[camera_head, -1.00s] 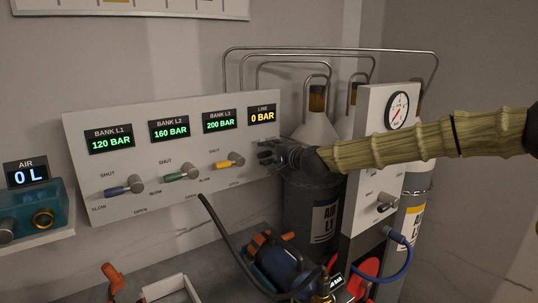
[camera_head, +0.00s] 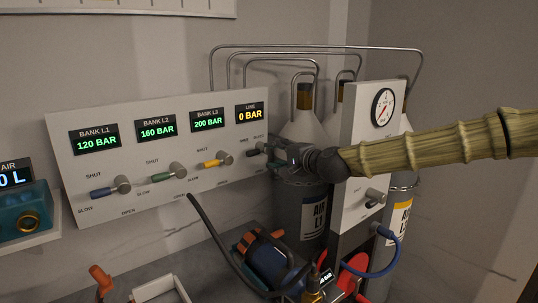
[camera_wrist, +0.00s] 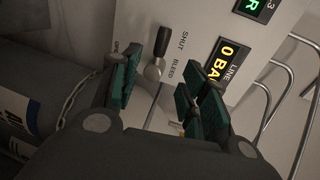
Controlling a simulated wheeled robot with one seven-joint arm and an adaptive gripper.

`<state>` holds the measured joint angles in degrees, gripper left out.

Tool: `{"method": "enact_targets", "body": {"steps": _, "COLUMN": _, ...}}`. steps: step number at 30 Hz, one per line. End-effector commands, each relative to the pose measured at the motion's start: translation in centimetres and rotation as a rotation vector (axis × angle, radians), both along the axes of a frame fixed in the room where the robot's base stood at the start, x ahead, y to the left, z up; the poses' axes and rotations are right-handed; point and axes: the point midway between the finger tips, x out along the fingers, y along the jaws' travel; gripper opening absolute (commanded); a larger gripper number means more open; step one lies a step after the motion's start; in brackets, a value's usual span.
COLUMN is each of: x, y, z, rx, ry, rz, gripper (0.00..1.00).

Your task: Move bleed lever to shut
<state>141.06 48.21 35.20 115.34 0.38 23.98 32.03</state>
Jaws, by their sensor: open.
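The bleed lever (camera_wrist: 155,68) is on the white panel beside the SHUT and BLEED labels. It has a silver hub and a black handle that points up in the wrist view. In the head view the lever (camera_head: 256,150) sits below the LINE display, its handle pointing left. My gripper (camera_wrist: 160,95) is open, its teal fingers to the left and right of the lever in the wrist view, with nothing held. In the head view my gripper (camera_head: 277,157) is at the panel's right edge. I cannot tell whether a finger touches the handle.
A gas cylinder (camera_head: 312,215) stands below my gripper, and a gauge panel (camera_head: 362,150) is to the right. A black hose (camera_head: 210,225) runs below the panel.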

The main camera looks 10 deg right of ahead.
Motion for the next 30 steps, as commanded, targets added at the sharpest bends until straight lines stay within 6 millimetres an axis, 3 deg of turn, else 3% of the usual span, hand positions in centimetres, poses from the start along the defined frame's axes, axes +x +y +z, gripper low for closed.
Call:
{"method": "enact_targets", "body": {"steps": 6, "x": -1.2, "y": -0.6, "z": 0.3, "rx": 0.001, "ry": 0.000, "rz": 0.000, "gripper": 0.44}}
{"method": "enact_targets", "body": {"steps": 19, "x": -1.4, "y": -0.6, "z": 0.5, "rx": 0.001, "ry": 0.000, "rz": 0.000, "gripper": 0.44}}
{"method": "enact_targets", "body": {"steps": 30, "x": -1.4, "y": -0.6, "z": 6.1, "rx": 0.000, "ry": 0.001, "rz": 0.000, "gripper": 0.44}}
